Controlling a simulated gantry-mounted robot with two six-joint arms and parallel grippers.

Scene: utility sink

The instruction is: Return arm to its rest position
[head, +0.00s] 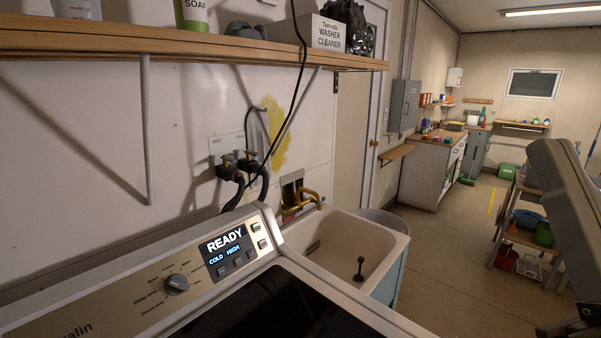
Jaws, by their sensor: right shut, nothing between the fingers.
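My right arm (565,200) shows at the right edge as a dark grey, tilted link. A dark part at the lower right corner, cut off by the frame, appears to belong to my right gripper (562,329). It is shut and empty, apart from the washer and sink. My left gripper is out of view. The washer (120,292) fills the lower left. Its display (224,248) reads READY, COLD, HIGH.
A utility sink (388,258) with a brass faucet (302,200) stands beyond the washer. A wooden shelf (180,45) with a washer cleaner box (328,36) hangs above. A rack (525,236) holding basins stands behind my right arm. Open floor (440,265) lies between sink and rack.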

